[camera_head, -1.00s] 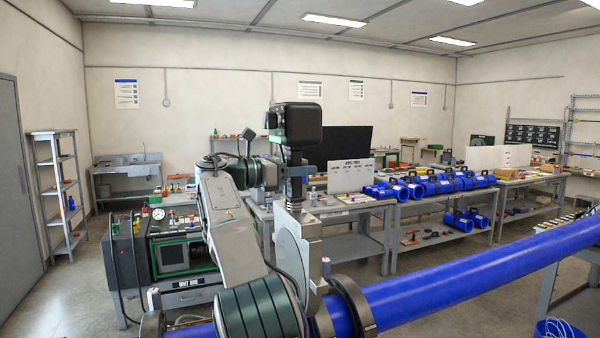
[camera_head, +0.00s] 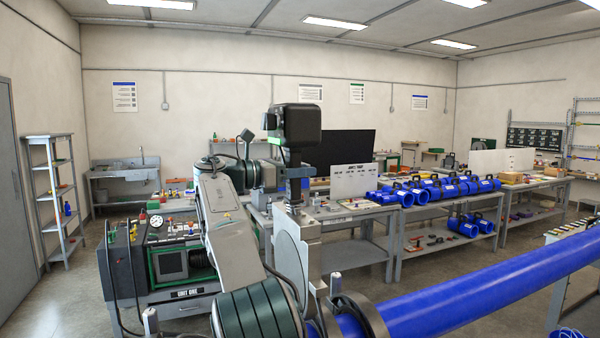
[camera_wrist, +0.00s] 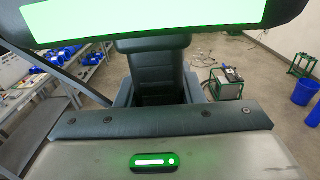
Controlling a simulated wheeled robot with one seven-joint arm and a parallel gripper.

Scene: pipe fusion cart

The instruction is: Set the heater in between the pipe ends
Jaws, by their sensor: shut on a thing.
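The heater (camera_head: 309,239) is a flat grey metal plate, seen nearly edge-on and upright in the head view, with a round face on its left side. My gripper (camera_head: 294,188) points down and is shut on the heater's top. The blue pipe (camera_head: 480,281) runs from the lower middle to the right edge. Its near end passes through a dark clamp ring (camera_head: 364,316) just right of and below the heater. My arm and the frame edge hide the heater's lower part and the other pipe end, so I cannot tell how the plate sits against the ends.
A control unit (camera_head: 172,262) with hoses and a gauge stands at left. Benches with blue fittings (camera_head: 437,188) are behind the pipe. In the wrist view, a green-framed machine (camera_wrist: 226,82) and blue buckets (camera_wrist: 304,91) stand on the floor.

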